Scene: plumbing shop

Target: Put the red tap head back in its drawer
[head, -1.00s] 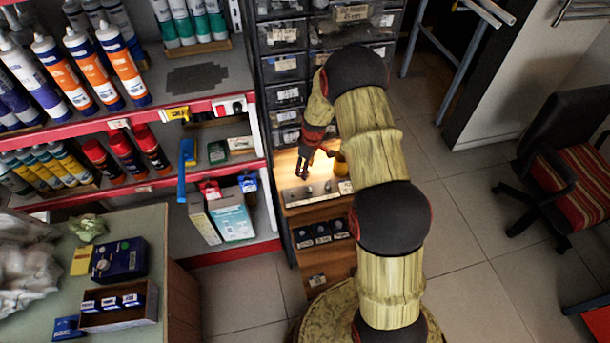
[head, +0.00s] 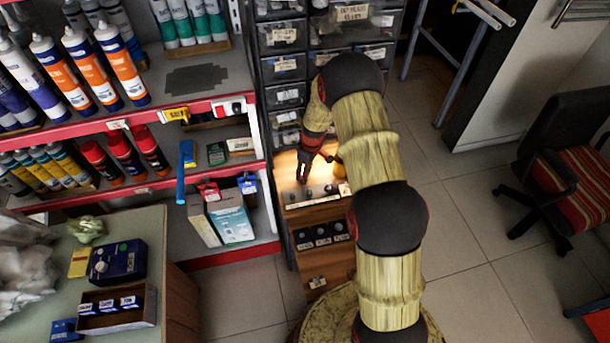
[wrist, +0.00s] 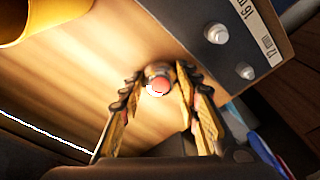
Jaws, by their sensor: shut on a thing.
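The red tap head (wrist: 158,86) shows in the wrist view as a small metal piece with a round red top. It is between the fingertips of my gripper (wrist: 155,92), which is shut on it, above or at a lit wooden surface (wrist: 110,75). In the head view my gripper (head: 304,172) points down over this lit wooden top, in front of a cabinet of dark labelled drawers (head: 284,68). The tap head is too small to make out there. Which drawer belongs to it cannot be told.
A strip with metal knobs and size labels (wrist: 235,45) stands right of my gripper in the wrist view. A yellow round object (wrist: 40,18) is at upper left. Below the top, a compartment holds several dark labelled items (head: 321,235). Shelves with bottles (head: 85,75) stand left.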

